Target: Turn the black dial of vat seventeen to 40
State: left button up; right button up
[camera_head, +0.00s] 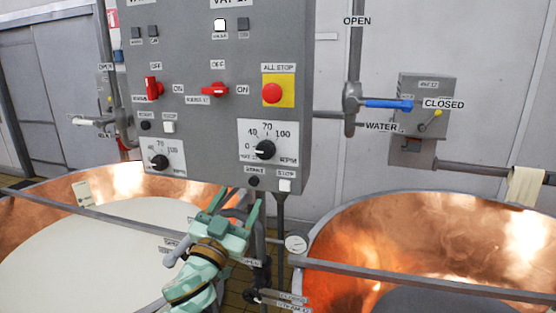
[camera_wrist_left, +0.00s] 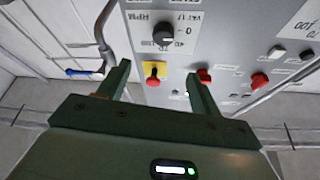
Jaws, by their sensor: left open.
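The black dial (camera_head: 264,150) sits on a white scale plate marked 0, 40, 70 and 100 RPM, low on the right of the grey panel. Its small pale mark seems to point toward the low end near 0, but it is too small to read surely. The dial also shows upside down at the top of the left wrist view (camera_wrist_left: 165,34). My left gripper (camera_head: 240,194) is open and empty, below the panel's bottom edge and apart from the dial. In the left wrist view its two fingers (camera_wrist_left: 158,72) stand apart with the dial beyond them. My right gripper is out of view.
A second black dial (camera_head: 160,161) sits left on the panel (camera_head: 205,125). Red switches (camera_head: 214,91) and a red ALL STOP button (camera_head: 271,93) are above. Small buttons (camera_head: 285,185) lie below the dial. Copper vats (camera_head: 420,235) and rails (camera_head: 430,280) flank my arm.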

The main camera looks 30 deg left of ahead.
pick_arm(q)
jog(key=p, duration=0.2)
send_near(263, 153)
jog(key=x, duration=0.7)
jog(key=shift+w+r, duration=0.2)
jog(key=shift+x, duration=0.85)
jog(key=shift+f, duration=0.1)
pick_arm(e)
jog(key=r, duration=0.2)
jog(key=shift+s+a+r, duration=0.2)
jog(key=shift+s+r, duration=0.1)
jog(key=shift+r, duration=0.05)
pick_arm(q)
jog(key=shift+p, duration=0.3)
jog(key=c, duration=1)
